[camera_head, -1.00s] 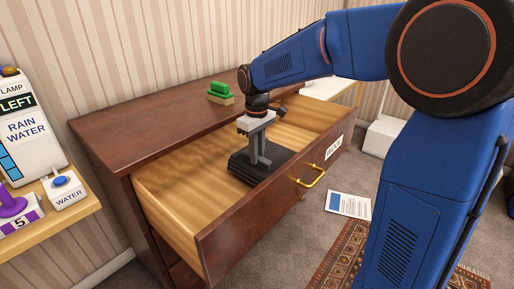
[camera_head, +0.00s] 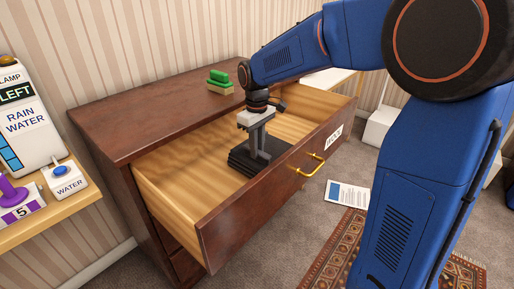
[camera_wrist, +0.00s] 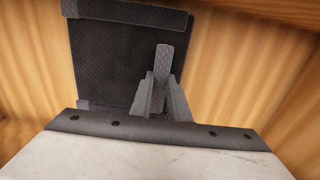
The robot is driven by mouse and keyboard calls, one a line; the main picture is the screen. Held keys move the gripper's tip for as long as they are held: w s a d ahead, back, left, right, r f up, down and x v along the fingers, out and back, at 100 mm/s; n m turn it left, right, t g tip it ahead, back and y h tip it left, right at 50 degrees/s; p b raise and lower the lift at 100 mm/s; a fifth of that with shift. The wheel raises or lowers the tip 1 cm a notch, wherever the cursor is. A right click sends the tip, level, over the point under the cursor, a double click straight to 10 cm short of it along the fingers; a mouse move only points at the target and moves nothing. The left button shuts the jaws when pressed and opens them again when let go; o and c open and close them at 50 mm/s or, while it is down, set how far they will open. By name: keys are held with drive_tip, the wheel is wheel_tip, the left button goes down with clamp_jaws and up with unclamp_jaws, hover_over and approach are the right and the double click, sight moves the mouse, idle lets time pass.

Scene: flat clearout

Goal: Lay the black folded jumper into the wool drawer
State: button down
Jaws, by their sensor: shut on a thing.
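The black folded jumper (camera_head: 248,160) is inside the open drawer (camera_head: 180,178) of the brown chest, near the drawer's front wall. My gripper (camera_head: 256,150) reaches down into the drawer and is shut on the jumper. In the wrist view the jumper (camera_wrist: 115,60) lies flat beyond the fingers (camera_wrist: 162,95), with pale wood around it. A label on the drawer front (camera_head: 334,136) is too small and slanted to read surely. Whether the jumper's underside touches the drawer floor is hard to tell.
A green block on a tan base (camera_head: 220,82) stands on the chest top (camera_head: 160,108). At left, a shelf holds a rain water box (camera_head: 28,120) and a blue-button water box (camera_head: 65,180). A patterned rug (camera_head: 335,250) and a paper (camera_head: 347,196) lie on the floor. The drawer's left part is empty.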

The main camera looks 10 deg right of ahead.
drive_tip(key=shift+f, duration=0.45)
drive_tip(key=c, duration=1.6)
unclamp_jaws()
wheel_tip(320, 180, up, 17)
drive_tip(key=s+d+f+m+t, duration=0.15)
drive_tip(key=s+d, duration=0.25)
drive_tip(key=s, duration=0.4)
drive_tip(key=s+d+f+m+t, duration=0.1)
drive_tip(key=s+d+m, duration=0.15)
drive_tip(key=s, duration=0.45)
drive_tip(key=s+d+f+m, duration=0.1)
drive_tip(key=s+f, duration=0.2)
drive_tip(key=s, duration=0.2)
drive_tip(key=s+d+f+m+t, duration=0.1)
drive_tip(key=s+d+f, duration=0.1)
drive_tip(key=s+f, duration=0.2)
drive_tip(key=s+d+f+m+t, duration=0.1)
drive_tip(key=s+d+f, duration=0.1)
drive_tip(key=s+f, duration=0.2)
drive_tip(key=shift+s+d+f, duration=0.15)
drive_tip(key=shift+s+f, duration=0.05)
drive_tip(key=shift+s, duration=0.75)
